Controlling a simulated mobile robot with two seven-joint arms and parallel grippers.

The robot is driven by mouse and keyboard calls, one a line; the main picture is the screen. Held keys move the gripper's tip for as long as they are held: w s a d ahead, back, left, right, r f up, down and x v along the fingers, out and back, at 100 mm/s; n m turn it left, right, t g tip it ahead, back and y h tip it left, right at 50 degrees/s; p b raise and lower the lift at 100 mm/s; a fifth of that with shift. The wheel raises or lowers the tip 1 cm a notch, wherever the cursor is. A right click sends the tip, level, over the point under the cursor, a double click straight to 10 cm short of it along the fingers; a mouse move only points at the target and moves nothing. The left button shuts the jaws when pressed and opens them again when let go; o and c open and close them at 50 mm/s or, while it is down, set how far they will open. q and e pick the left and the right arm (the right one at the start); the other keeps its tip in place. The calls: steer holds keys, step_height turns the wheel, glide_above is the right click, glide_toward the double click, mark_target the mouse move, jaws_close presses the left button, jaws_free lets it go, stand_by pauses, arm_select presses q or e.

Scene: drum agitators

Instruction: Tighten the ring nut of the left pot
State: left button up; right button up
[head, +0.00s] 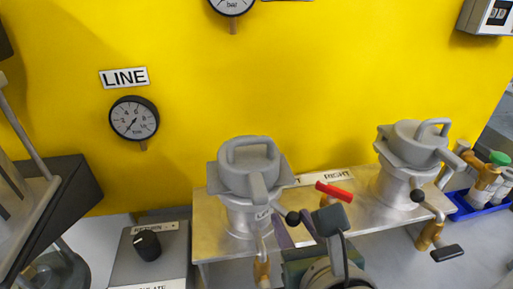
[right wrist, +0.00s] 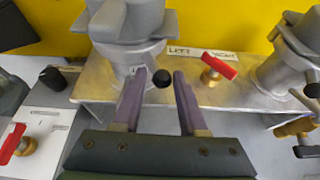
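The left pot (head: 242,187) is a grey lidded vessel with a loop handle, upright on a metal shelf; it also shows in the right wrist view (right wrist: 128,55). A bar with a black ball knob (head: 292,218) sticks out from its front right. My right gripper (head: 294,227) is in front of the pot, its two purple fingers apart. The ring nut's thread is not visible. My left gripper cannot be made out.
The metal shelf (head: 330,219) also carries the right pot (head: 410,165). A red valve handle (head: 333,193) lies between the pots. A box with a black selector knob (head: 147,245) stands left. A blue tray (head: 468,211) with fittings is far right. A yellow wall (head: 330,80) is behind.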

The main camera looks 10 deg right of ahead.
steer(key=shift+d, duration=0.15)
steer(key=shift+c, duration=1.4)
steer(key=shift+s+a, duration=0.45)
steer(key=shift+a, duration=0.35)
steer(key=shift+s+a+b, duration=0.15)
steer(key=shift+a+b, duration=0.1)
steer(key=shift+a, duration=0.35)
steer(key=shift+s+a+b, duration=0.15)
steer(key=shift+a+b, duration=0.1)
steer(key=shift+a, duration=0.5)
